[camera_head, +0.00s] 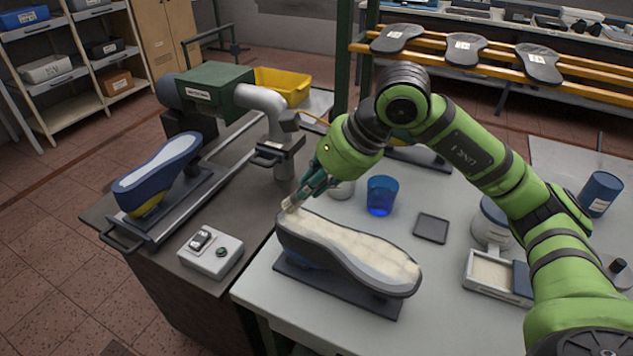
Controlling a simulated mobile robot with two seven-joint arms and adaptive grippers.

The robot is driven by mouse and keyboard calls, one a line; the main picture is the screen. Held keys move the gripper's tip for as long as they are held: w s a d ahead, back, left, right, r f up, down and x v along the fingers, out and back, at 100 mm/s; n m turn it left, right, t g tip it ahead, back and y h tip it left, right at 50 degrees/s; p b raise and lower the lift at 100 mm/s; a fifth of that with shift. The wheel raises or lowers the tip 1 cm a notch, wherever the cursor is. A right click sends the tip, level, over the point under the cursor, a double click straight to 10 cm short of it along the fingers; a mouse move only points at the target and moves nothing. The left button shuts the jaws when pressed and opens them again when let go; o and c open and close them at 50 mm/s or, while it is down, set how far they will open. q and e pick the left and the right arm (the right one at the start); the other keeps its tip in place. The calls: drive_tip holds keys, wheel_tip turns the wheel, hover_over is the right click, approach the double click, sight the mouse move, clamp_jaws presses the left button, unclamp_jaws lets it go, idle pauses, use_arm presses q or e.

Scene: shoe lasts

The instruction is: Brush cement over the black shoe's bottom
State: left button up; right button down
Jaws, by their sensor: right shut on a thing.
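The black shoe (392,286) lies bottom up on a dark stand (330,288) on the white table. Its bottom (345,246) has a pale cream surface with some uneven patches and a grey rim. My right gripper (316,184) is shut on a brush (292,203), above the shoe's far left end. The brush tip is at or very close to that end; I cannot tell whether it touches. The fingers hide most of the handle. My left gripper is not in view.
A blue cup (382,196), a dark square pad (432,228) and a pale tray (492,272) are right of the shoe. A blue shoe (158,175) sits on the machine bench at left, near a control box (210,253). Yellow rails (500,60) hold soles behind.

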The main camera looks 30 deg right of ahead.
drive_tip(key=shift+r, duration=0.1)
drive_tip(key=shift+r+p, duration=1.95)
drive_tip(key=shift+r, duration=1)
drive_tip(key=shift+r+p, duration=0.95)
drive_tip(key=shift+r, duration=0.6)
drive_tip(key=shift+s+f, duration=0.1)
drive_tip(key=shift+f, duration=0.1)
